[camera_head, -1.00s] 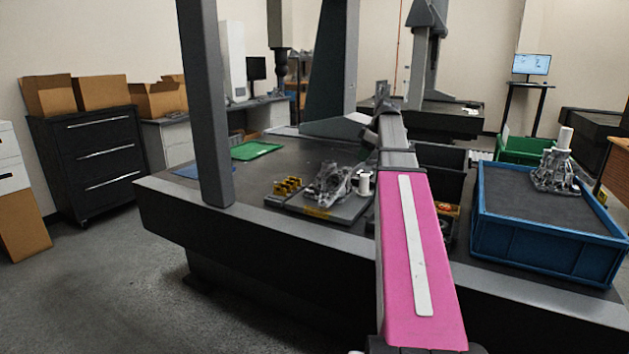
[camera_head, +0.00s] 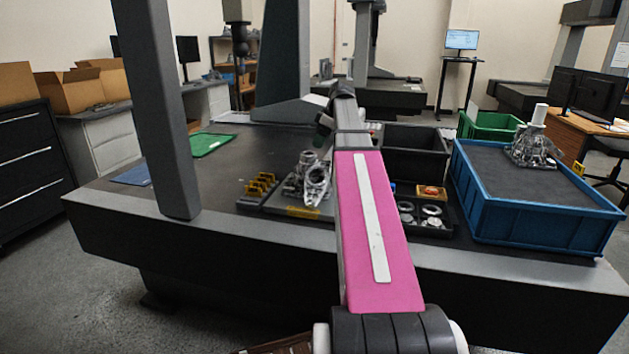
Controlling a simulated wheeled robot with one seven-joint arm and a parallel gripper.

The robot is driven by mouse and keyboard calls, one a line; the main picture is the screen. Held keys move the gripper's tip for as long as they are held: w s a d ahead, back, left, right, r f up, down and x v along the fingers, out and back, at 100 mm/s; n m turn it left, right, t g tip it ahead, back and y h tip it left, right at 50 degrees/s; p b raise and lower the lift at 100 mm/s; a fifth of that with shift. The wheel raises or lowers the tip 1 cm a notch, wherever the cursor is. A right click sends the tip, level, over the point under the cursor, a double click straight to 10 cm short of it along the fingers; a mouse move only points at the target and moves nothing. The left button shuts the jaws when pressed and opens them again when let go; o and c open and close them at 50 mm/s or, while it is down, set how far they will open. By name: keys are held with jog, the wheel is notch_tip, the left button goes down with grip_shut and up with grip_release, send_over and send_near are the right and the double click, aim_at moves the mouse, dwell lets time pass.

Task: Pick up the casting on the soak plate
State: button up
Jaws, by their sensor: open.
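The grey metal casting (camera_head: 315,184) sits on the soak plate (camera_head: 274,206), a dark flat plate with a yellow label on its front edge, on the granite table. My pink arm reaches forward over the table, just right of the casting. My gripper (camera_head: 321,141) shows only as a small dark shape at the arm's far end, above and behind the casting in the picture. It is open with nothing seen in it; its fingertips are hard to make out. The arm hides the right part of the plate.
Yellow blocks (camera_head: 260,185) stand left of the casting. A grey gantry column (camera_head: 160,110) rises at the left. Right of my arm are a black bin (camera_head: 416,160), a tray of rings (camera_head: 424,214) and a blue crate (camera_head: 535,228) holding another casting (camera_head: 533,148). A green mat (camera_head: 207,143) lies behind left.

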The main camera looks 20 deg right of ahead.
jog(key=x, duration=0.3)
jog(key=shift+w+x, duration=0.25)
jog(key=shift+x, duration=1.05)
jog(key=shift+w+x, duration=0.25)
jog(key=shift+x, duration=1.05)
jog(key=shift+a+r, duration=0.2)
jog(key=shift+r, duration=0.05)
jog(key=c, duration=1.3)
jog(key=shift+c, duration=0.2)
